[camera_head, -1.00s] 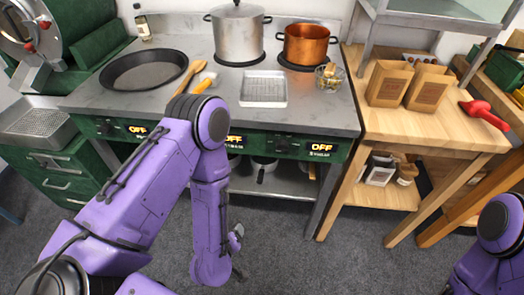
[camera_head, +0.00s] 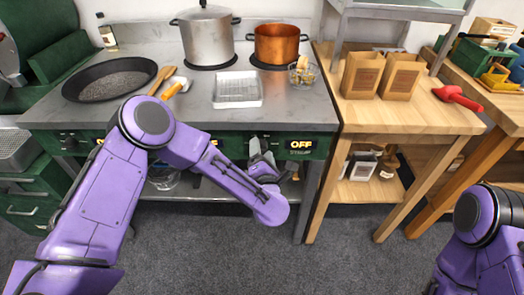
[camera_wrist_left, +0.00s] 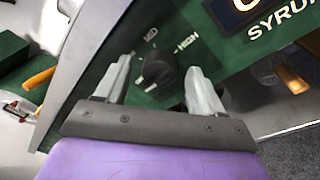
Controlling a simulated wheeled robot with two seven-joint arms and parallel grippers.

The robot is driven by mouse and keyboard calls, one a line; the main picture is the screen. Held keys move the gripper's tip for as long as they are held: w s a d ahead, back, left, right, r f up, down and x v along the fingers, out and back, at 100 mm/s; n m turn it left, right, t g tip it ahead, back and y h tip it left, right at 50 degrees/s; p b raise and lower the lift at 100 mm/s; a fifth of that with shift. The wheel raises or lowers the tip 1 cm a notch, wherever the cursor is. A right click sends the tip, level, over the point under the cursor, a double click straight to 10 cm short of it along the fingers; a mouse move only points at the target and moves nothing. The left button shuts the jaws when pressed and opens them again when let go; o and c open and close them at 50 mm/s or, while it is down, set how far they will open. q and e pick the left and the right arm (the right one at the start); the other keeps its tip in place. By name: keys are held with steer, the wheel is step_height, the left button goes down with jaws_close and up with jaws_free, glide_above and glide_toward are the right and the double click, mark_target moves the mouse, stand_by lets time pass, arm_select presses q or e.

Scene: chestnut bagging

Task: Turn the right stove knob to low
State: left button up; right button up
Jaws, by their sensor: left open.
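The right stove knob (camera_wrist_left: 157,70) is a round black dial on the green front panel. It shows in the left wrist view between my fingers, with a "HIGH" mark to its right. The lit display (camera_head: 301,144) to the right of my gripper reads "OFF"; the wrist view shows part of its "SYRUP" label (camera_wrist_left: 281,18). My left gripper (camera_head: 260,150) is open in front of the panel, its two fingers on either side of the knob. I cannot tell whether they touch it. In the head view the gripper hides most of the knob. My right gripper is out of view.
The stove top (camera_head: 300,108) holds a black pan (camera_head: 110,80), a steel pot (camera_head: 207,40), a copper pot (camera_head: 276,45) and a white tray (camera_head: 237,89). A wooden table (camera_head: 400,115) with paper bags (camera_head: 362,75) stands at the right.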

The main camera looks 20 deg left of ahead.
arm_select(q)
steer(key=shift+w, duration=0.15)
steer(key=c, duration=1.1)
steer(key=shift+o, duration=0.2)
steer(key=shift+m, duration=0.3)
steer(key=m, duration=0.5)
steer(key=shift+f+m+t, duration=0.1)
steer(key=shift+m+t, duration=0.2)
steer(key=shift+t, duration=0.1)
steer(key=m, duration=0.6)
steer(key=shift+a+f+t, duration=0.1)
steer(key=shift+t, duration=0.2)
